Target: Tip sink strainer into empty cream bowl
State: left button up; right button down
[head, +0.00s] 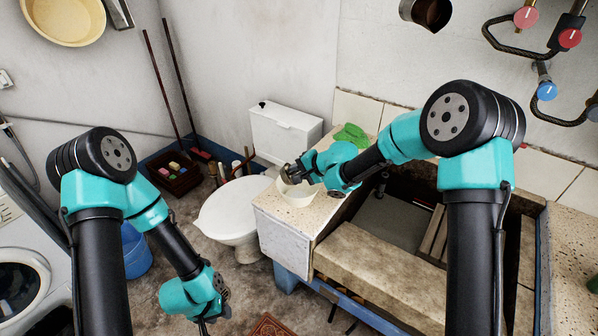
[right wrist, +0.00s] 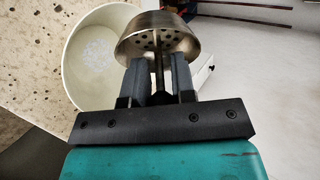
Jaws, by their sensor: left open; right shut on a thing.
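The sink strainer (right wrist: 157,38) is a metal cup with a row of holes and a central stem. My right gripper (right wrist: 158,85) is shut on that stem, with the strainer's open mouth facing the gripper. The cream bowl (right wrist: 72,62) is behind and left of the strainer in the right wrist view, with a paler mottled patch on its inside. In the head view the bowl (head: 297,198) stands on the left end of the stone counter. My right gripper (head: 291,174) is just above its rim there. My left gripper (head: 204,324) is open and low over the floor, far from the bowl.
A green cloth (head: 351,136) lies at the back of the counter. The washtrough basin (head: 395,222) is to the right of the bowl. A white toilet (head: 228,212) stands left of the counter. A metal pot (head: 427,12) hangs on the wall.

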jog(key=shift+a+n+h, duration=0.3)
jog(key=shift+a+h, duration=0.45)
jog(key=shift+h, duration=0.35)
jog(key=shift+w+a+h, duration=0.1)
jog(key=shift+a+h, duration=0.15)
jog(key=shift+h, duration=0.05)
